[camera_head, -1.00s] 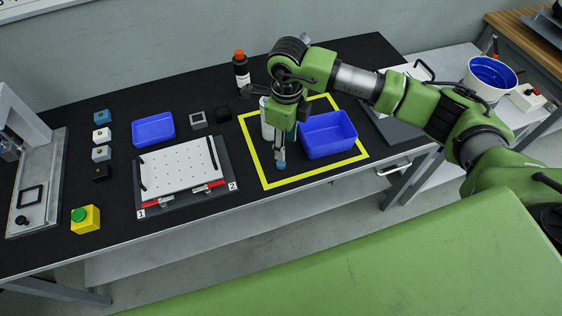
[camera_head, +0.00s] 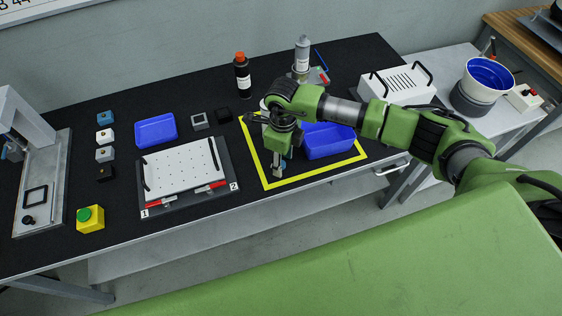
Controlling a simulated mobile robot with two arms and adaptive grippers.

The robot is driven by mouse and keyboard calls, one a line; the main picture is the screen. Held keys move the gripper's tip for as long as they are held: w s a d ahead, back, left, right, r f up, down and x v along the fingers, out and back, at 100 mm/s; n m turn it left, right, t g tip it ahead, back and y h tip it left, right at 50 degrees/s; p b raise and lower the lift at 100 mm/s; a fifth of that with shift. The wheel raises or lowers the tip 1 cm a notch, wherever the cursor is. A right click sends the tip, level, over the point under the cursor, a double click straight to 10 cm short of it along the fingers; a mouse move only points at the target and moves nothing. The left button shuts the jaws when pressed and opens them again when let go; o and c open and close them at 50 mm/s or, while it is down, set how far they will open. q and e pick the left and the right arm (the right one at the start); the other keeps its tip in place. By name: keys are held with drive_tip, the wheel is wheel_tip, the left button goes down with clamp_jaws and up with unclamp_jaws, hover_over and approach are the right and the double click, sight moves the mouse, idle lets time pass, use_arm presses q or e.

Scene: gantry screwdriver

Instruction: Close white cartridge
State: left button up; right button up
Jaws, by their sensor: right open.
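A white perforated plate (camera_head: 180,165) with black handles on its left and right edges lies flat in a dark frame (camera_head: 221,200). It looks like the white cartridge. Two red levers (camera_head: 158,203) lie along the frame's front edge near the labels 1 and 2. My right gripper (camera_head: 279,171) points down over the yellow-outlined area, to the right of the frame and apart from it. It is open; I see nothing held, though its small tips are hard to make out. My left gripper is not in view.
A blue bin (camera_head: 332,146) stands close to the right of my right gripper. Another blue bin (camera_head: 155,130), small blocks and a yellow button box (camera_head: 90,218) are on the left. Bottles stand at the back; a white handled box (camera_head: 396,86) is at the right.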

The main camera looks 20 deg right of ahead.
sight(283, 165)
drive_tip(key=shift+f, duration=0.15)
drive_tip(key=c, duration=0.8)
drive_tip(key=shift+o, duration=0.2)
drive_tip(key=shift+r, duration=0.55)
wheel_tip(283, 165, up, 2)
drive_tip(key=shift+r+b, duration=0.15)
drive_tip(key=shift+b, duration=0.15)
drive_tip(key=s+r+b, duration=0.3)
drive_tip(key=s+r, duration=0.6)
drive_tip(key=s, duration=0.5)
drive_tip(key=shift+a+r, duration=0.3)
